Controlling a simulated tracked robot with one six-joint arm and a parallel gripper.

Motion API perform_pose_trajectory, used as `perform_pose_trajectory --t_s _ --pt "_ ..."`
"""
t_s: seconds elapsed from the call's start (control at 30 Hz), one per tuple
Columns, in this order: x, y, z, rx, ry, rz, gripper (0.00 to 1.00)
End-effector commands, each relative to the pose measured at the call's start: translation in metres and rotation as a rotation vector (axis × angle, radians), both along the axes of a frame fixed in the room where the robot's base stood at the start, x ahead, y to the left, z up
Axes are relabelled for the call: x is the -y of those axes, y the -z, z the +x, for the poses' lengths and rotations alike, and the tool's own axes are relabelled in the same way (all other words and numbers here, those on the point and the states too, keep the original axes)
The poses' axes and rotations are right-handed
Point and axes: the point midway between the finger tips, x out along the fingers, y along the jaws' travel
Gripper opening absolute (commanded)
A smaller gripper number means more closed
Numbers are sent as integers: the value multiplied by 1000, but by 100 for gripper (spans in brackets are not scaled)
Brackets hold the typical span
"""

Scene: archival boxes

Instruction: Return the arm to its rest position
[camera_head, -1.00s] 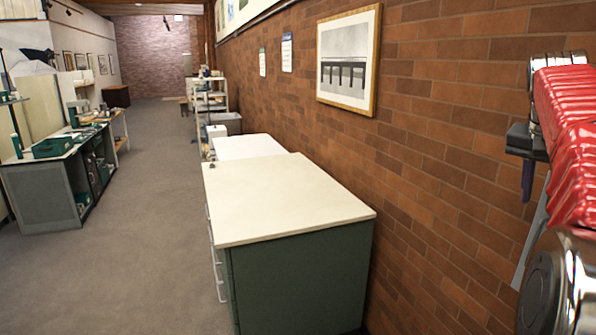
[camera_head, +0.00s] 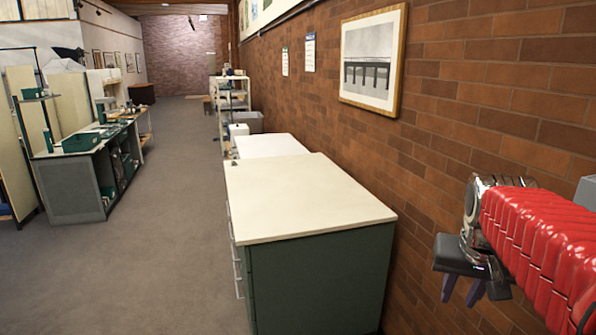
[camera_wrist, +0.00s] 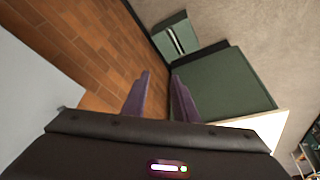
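My red-sleeved arm reaches in from the right edge of the head view, beside the brick wall. My gripper (camera_head: 460,299) hangs at its end with two purple fingers apart and nothing visible between them. In the wrist view my gripper (camera_wrist: 160,77) also shows its fingers apart and empty. The green cabinet (camera_head: 318,290) with a cream top stands to the left of the gripper in the head view. Green cabinet sides (camera_wrist: 225,88) show beyond the fingers in the wrist view. No gripped object is seen.
The brick wall (camera_head: 480,95) runs along the right, with a framed picture (camera_head: 371,60) on it. A workbench (camera_head: 75,185) with trays stands at the left. The grey floor aisle (camera_head: 185,150) between is clear. Shelves (camera_head: 232,100) stand farther back.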

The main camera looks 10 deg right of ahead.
Motion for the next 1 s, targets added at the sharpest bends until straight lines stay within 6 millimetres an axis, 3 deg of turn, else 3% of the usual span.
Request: perform_pose_trajectory --t_s 0.1,0.3,0.6,0.8,1.0 --pt "-39 17 -17 7 -83 1 26" --pt "-94 45 -48 24 -209 3 26" --pt "-160 77 -98 55 -374 8 26" --pt "-187 65 -108 116 -466 -4 26" --pt "-194 63 -108 122 -491 -4 26"
